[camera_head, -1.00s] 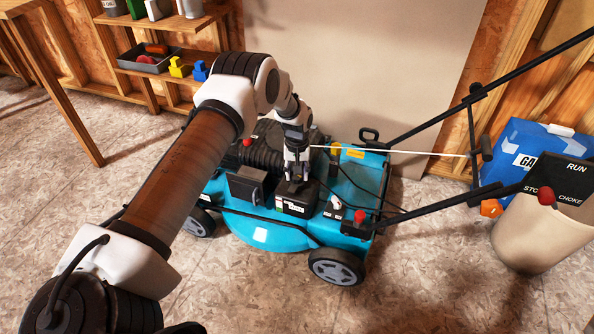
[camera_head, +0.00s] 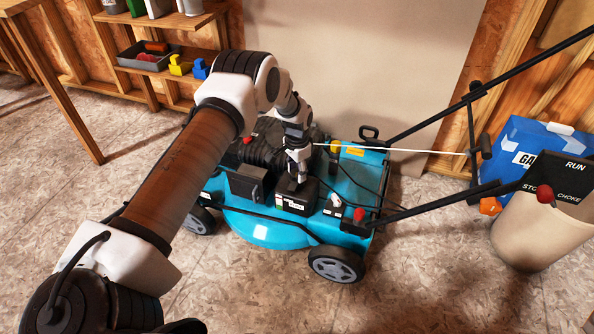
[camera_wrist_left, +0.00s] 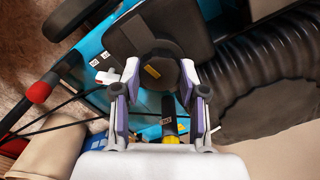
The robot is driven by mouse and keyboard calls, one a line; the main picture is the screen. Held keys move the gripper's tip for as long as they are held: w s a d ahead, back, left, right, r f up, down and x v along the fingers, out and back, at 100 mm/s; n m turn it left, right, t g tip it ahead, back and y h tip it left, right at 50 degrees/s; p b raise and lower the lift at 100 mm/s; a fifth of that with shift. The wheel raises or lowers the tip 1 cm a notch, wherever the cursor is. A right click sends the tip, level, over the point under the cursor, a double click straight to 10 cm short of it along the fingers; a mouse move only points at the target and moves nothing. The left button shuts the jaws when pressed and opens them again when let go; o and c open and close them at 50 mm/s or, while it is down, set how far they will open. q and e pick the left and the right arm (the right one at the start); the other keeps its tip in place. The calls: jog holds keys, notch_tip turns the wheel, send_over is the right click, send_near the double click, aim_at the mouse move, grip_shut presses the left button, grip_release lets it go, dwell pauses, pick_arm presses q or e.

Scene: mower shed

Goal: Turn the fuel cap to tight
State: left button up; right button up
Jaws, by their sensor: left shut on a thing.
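The teal mower (camera_head: 262,232) stands on the floor in the head view, with a black fuel tank (camera_head: 297,203) on its deck. My left gripper (camera_head: 297,181) points down onto the top of this tank. In the left wrist view, the round black fuel cap (camera_wrist_left: 160,77) with a small yellow mark lies between the two fingertips of my left gripper (camera_wrist_left: 159,72). The fingers are shut on the cap from both sides. In the head view the gripper hides the cap. I cannot read from the mark how tight the cap is. My right gripper is not in view.
A black ribbed engine cover (camera_wrist_left: 270,85) is close beside the cap. A red knob (camera_head: 359,214) and a yellow-topped part (camera_head: 336,146) stand on the mower. The handlebar (camera_head: 430,124) and a blue box (camera_head: 530,150) are at right. The front floor is clear.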

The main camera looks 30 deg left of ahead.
aim_at(297, 172)
pick_arm(q)
jog(key=shift+m, duration=1)
jog(key=o, duration=1.1)
jog(key=shift+o, duration=0.2)
notch_tip(297, 172, up, 12)
